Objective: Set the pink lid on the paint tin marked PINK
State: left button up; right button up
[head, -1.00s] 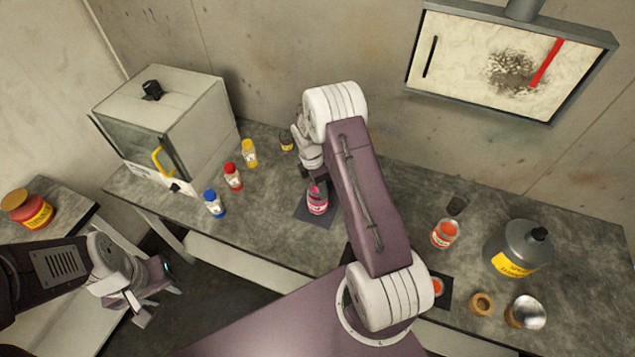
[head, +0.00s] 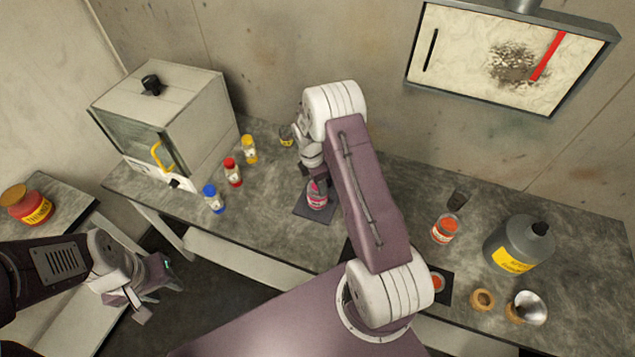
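A small tin with a pink label (head: 317,197) stands on a dark mat (head: 307,210) near the middle of the bench. Its label is too small to read, and its top is mostly hidden. My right arm reaches over the bench, and its wrist is directly above this tin. I cannot make out the pink lid. My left gripper (head: 148,296) hangs at the lower left, in front of the bench. Its fingers are apart and nothing shows between them.
A booth oven (head: 165,115) stands at the back left. An orange-labelled jar (head: 445,229), a grey jug (head: 518,245) and a wooden ring (head: 482,299) stand at right.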

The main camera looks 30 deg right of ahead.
jog(key=shift+s+a+f, duration=0.1)
jog(key=shift+s+f, duration=0.15)
jog(key=shift+f, duration=0.05)
jog(key=o, duration=1.4)
jog(key=shift+a, duration=0.1)
